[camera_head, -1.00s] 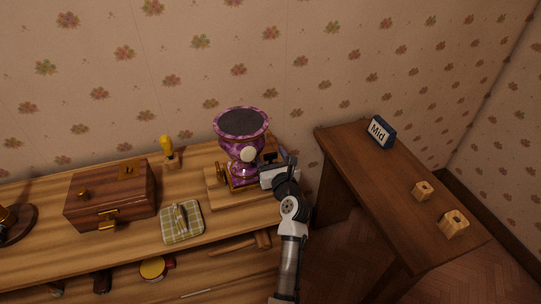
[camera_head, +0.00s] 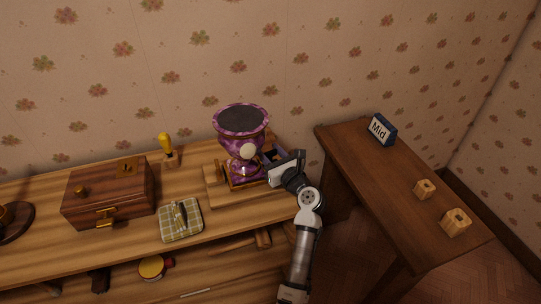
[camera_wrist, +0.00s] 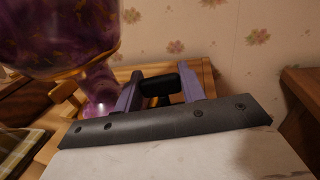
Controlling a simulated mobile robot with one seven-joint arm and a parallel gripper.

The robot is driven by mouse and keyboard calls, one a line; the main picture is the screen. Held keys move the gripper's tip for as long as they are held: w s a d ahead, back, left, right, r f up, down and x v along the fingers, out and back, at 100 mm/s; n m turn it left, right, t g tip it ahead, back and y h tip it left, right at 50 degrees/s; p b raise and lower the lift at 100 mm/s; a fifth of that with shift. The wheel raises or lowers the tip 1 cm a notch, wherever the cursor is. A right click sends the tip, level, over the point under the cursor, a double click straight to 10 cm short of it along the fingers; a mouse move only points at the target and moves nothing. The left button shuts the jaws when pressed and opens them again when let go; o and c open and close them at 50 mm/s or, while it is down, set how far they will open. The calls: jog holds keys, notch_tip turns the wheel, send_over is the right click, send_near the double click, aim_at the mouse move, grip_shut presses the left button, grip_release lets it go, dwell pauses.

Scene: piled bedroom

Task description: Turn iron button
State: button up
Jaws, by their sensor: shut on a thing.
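A purple marbled urn (camera_head: 243,148) with gold trim and a dark top stands on a wooden base at the right end of the long shelf; it fills the upper left of the wrist view (camera_wrist: 60,35). My gripper (camera_head: 272,157) is just right of the urn's lower part. In the wrist view its two purplish-grey fingers (camera_wrist: 161,88) close on a black, rounded knob (camera_wrist: 158,85), which seems to be the iron button. The knob's far side and its mounting are hidden.
A wooden box (camera_head: 108,192), a folded checked cloth (camera_head: 181,222) and a yellow-handled tool (camera_head: 166,146) lie left of the urn. A dark side table (camera_head: 385,190) with a "Mid" sign (camera_head: 381,130) and two wooden blocks stands right, across a gap.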

jog(key=n+g+y, duration=0.5)
jog(key=g+y, duration=0.1)
jog(key=shift+r+n+p, duration=0.1)
jog(key=shift+n+p, duration=0.2)
jog(key=shift+p, duration=0.1)
jog(key=n+g+y, duration=0.2)
jog(key=n+g, duration=0.1)
jog(key=g, duration=0.2)
jog(key=shift+n, duration=0.3)
jog(key=n+g, duration=0.1)
jog(key=g+b, duration=0.1)
jog(key=g, duration=0.1)
jog(key=shift+f+n+y, duration=0.2)
jog(key=shift+n+y, duration=0.2)
jog(key=n+g+b, duration=0.1)
jog(key=g+b, duration=0.1)
jog(key=n+g+b, duration=0.1)
jog(key=g+b, duration=0.1)
jog(key=shift+f+n, duration=0.25)
jog(key=shift+n, duration=0.05)
jog(key=n+g+b, duration=0.1)
jog(key=g+b, duration=0.1)
jog(key=b, duration=0.1)
jog(key=shift+h, duration=0.3)
jog(key=shift+r+n+g+b, duration=0.25)
jog(key=shift+n+g+b, duration=0.3)
jog(key=shift+b, duration=0.3)
jog(key=o, duration=1)
jog(key=shift+r, duration=0.15)
